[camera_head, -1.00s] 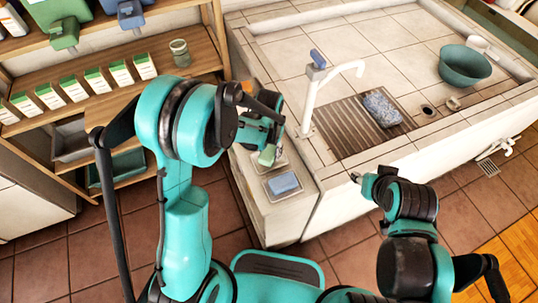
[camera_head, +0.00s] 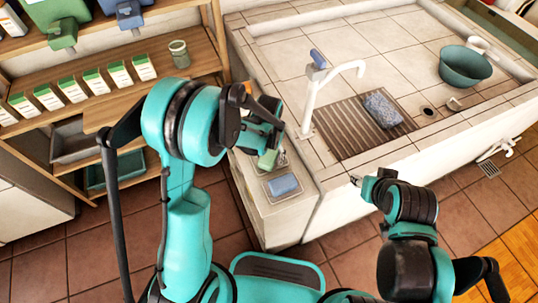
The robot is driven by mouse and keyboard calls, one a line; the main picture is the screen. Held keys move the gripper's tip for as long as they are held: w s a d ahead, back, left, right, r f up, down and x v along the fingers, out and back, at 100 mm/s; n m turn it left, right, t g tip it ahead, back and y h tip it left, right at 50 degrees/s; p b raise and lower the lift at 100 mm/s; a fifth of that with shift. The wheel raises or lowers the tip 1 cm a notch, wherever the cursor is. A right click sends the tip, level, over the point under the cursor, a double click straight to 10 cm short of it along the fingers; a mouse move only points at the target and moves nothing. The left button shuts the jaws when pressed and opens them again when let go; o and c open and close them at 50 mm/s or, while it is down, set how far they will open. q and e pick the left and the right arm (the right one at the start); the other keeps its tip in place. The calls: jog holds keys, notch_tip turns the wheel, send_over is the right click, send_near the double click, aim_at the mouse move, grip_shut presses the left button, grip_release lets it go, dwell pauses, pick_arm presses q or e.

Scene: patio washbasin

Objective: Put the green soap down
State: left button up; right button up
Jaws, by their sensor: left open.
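The green soap (camera_head: 268,159) sits at the upper soap dish (camera_head: 285,165) on the white ledge left of the basin. My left gripper (camera_head: 276,146) is open right beside the soap; its own arm hides part of it, and I cannot tell whether a finger touches the soap. A blue soap (camera_head: 283,185) lies on a second dish just in front. My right gripper (camera_head: 357,181) is over the basin's front side, away from the soaps; its fingers are too small to judge.
A white tap (camera_head: 322,90) stands close to the right of the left gripper. A green bowl (camera_head: 465,66) is at the far right. Shelves (camera_head: 150,98) with small boxes stand at the left.

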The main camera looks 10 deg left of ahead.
aim_at(269, 155)
pick_arm(q)
notch_tip(269, 155, up, 11)
jog(key=p, duration=0.4)
jog(key=s+a+r+n+t, duration=0.1)
jog(key=s+a+r+t, duration=0.2)
jog(key=s+r, duration=0.3)
jog(key=s+a+r+n+t, duration=0.1)
jog(key=s+a+r+t, duration=0.3)
jog(key=s+r, duration=0.3)
jog(key=shift+s+a, duration=0.35)
jog(key=shift+s, duration=0.5)
pick_arm(e)
jog(key=shift+r, duration=2.15)
pick_arm(q)
jog(key=shift+s, duration=0.1)
pick_arm(e)
jog(key=shift+s, duration=0.1)
